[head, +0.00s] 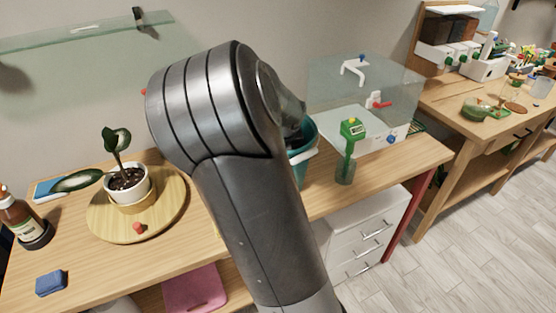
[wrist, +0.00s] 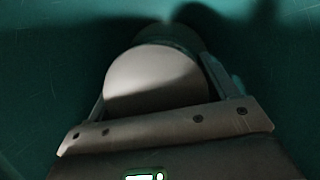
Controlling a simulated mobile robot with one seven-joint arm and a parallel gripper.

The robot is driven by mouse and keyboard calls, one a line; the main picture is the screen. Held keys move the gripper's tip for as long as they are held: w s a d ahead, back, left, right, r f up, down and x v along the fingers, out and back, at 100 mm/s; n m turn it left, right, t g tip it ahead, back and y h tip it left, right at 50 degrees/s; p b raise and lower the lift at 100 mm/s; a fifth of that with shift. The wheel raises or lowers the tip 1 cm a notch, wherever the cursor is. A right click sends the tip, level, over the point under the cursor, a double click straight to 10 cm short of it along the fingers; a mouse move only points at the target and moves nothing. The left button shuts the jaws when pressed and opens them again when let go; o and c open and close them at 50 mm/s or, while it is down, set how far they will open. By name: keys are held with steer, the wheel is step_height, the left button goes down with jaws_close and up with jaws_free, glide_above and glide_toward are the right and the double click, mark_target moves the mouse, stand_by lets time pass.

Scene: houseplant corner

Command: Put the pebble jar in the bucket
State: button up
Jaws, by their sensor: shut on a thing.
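In the wrist view my gripper (wrist: 160,72) is shut on the pebble jar (wrist: 153,82), which shows a pale round end and a darker greenish part beyond it. The teal wall of the bucket (wrist: 45,60) surrounds the jar and the fingers, so they are inside the bucket. I cannot tell whether the jar touches the bottom. In the head view the bucket (head: 304,151) stands on the wooden bench, partly hidden behind my arm. My gripper and the jar are hidden there.
Left of my arm, a potted plant (head: 127,184) sits on a round wooden board (head: 98,220). A brown bottle (head: 20,215) and blue sponge (head: 51,283) are farther left.

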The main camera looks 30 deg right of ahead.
steer(key=shift+f, duration=1.65)
steer(key=shift+f, duration=0.1)
steer(key=o, duration=1.6)
steer(key=shift+s+a+r, duration=0.1)
steer(key=shift+r, duration=0.35)
steer(key=shift+v, duration=5.6)
steer(key=shift+r, duration=0.1)
